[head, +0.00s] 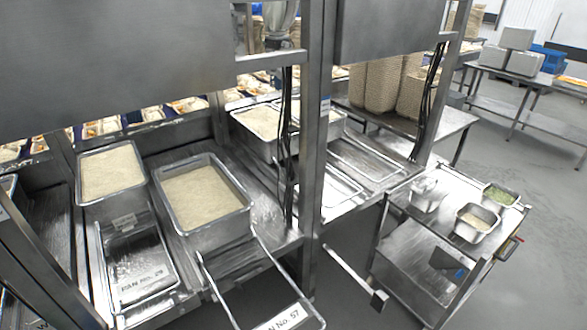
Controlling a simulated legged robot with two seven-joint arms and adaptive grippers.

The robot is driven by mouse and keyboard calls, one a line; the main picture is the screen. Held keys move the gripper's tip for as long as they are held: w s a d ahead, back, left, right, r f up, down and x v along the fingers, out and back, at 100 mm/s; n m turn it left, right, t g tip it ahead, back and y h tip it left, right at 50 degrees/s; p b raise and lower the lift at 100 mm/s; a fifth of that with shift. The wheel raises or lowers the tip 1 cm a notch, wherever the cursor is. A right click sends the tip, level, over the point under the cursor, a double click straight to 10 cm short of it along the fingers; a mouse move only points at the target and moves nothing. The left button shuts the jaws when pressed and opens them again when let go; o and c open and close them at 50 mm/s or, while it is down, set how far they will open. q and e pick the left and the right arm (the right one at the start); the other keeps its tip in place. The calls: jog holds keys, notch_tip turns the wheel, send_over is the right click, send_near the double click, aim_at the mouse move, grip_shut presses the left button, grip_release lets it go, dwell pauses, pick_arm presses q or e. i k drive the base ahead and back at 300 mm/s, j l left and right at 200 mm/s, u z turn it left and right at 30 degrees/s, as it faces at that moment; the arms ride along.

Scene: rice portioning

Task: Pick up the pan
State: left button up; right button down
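Several metal pans are in view, and I cannot tell which one the task means. A deep pan of rice (243,223) sits in the station at centre left, and a second rice pan (118,207) stands to its left. Another rice pan (262,146) is farther back, partly behind a post. On the cart at right are a small pan with pale contents (472,234), a small pan with green contents (508,205) and a small pan (424,201) whose contents are unclear. Neither of my grippers is in view.
A steel post (313,130) stands between the rice station and the cart (425,262). A labelled metal frame (272,318) juts out at the bottom, and a bar (350,273) sticks out beside the cart. Grey floor (545,260) is clear at right.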

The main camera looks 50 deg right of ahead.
aim_at(473, 221)
jog(key=z, duration=3)
